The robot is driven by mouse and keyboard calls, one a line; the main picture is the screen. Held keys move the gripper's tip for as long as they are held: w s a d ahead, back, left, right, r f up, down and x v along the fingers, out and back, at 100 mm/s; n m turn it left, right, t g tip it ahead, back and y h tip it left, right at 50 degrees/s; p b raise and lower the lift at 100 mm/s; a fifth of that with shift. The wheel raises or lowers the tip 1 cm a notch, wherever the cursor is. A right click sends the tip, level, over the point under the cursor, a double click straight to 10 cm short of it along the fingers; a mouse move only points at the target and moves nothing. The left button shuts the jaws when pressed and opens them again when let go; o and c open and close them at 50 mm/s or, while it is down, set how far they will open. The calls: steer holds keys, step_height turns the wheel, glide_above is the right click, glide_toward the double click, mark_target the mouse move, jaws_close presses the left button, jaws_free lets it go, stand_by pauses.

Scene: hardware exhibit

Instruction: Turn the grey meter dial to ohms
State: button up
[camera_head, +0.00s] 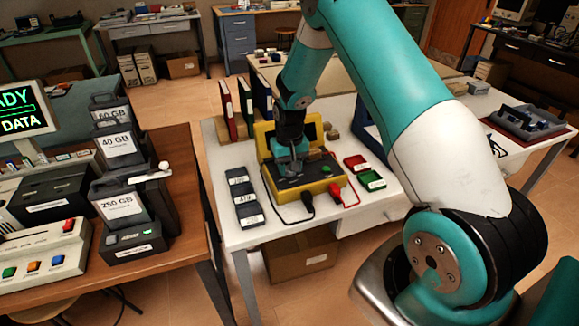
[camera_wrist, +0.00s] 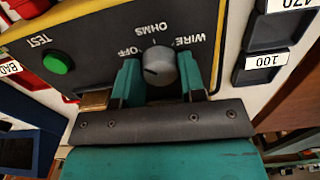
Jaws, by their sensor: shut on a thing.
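The yellow meter (camera_head: 331,187) stands on the white table with its lid up and its black panel facing up. Its grey dial (camera_wrist: 160,70) is in the wrist view, between the printed words OFF, OHMS and WIRE, which read upside down. My gripper (camera_wrist: 159,62) has its two teal fingers on either side of the dial, shut on it. A dark line shows on the dial's lower left face; I cannot tell for sure which word it points to. In the head view my gripper (camera_head: 288,166) is over the panel and hides the dial.
A green TEST button (camera_wrist: 56,63) is on the same panel. Black and red probes (camera_head: 307,203) lie at the meter's front. Labelled black boxes (camera_head: 244,196) are to its left, red and green trays (camera_head: 371,181) to its right, and binders (camera_head: 228,110) behind.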

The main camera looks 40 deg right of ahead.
steer(key=m, duration=0.4)
steer(key=shift+m+b, duration=0.4)
steer(key=shift+m, duration=1.8)
steer(key=o, duration=0.9)
steer(key=shift+r, duration=0.1)
step_height(320, 180, up, 17)
steer(key=shift+r+b, duration=0.15)
steer(key=shift+b, duration=0.7)
